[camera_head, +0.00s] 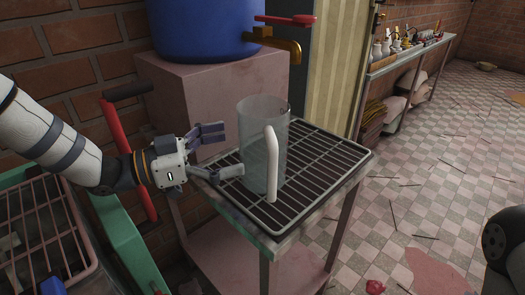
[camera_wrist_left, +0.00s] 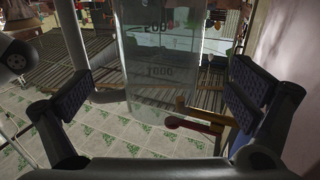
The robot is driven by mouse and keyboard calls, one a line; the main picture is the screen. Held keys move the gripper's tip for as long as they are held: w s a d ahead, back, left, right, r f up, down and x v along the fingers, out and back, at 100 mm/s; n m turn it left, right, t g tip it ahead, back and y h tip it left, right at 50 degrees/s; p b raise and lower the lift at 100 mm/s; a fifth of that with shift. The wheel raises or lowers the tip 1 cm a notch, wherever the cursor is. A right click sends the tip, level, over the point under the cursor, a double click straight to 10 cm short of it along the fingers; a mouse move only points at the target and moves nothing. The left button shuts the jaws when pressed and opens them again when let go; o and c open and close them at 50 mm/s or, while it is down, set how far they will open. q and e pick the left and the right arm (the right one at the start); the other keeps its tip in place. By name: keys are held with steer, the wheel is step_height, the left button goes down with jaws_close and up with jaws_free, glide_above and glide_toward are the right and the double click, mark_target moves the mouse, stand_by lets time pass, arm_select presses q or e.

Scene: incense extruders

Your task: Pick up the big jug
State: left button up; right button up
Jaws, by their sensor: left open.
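The big jug (camera_head: 252,150) is a clear, tall vessel with a white handle (camera_head: 271,165) on its near side. In the left wrist view the jug (camera_wrist_left: 160,65), with printed volume marks, stands between the two open fingers of my left gripper (camera_wrist_left: 165,92). Its handle (camera_wrist_left: 105,96) shows at the left there. I cannot tell whether a finger touches the jug. My right gripper is not in view.
The grate (camera_head: 325,160) tops a small table beside a pink block (camera_head: 185,95) bearing a blue barrel (camera_head: 200,25) with a brass tap (camera_head: 285,47). A red lever (camera_head: 122,145) and a green-framed rack (camera_head: 125,240) are at left. Tiled floor (camera_head: 420,170) is open at right.

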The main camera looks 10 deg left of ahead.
mark_target(261, 139)
arm_select(q)
steer(key=x, duration=0.6)
steer(key=shift+w+d+r, duration=0.15)
steer(key=shift+d+r, duration=0.1)
steer(key=shift+d, duration=0.05)
steer(key=c, duration=1.2)
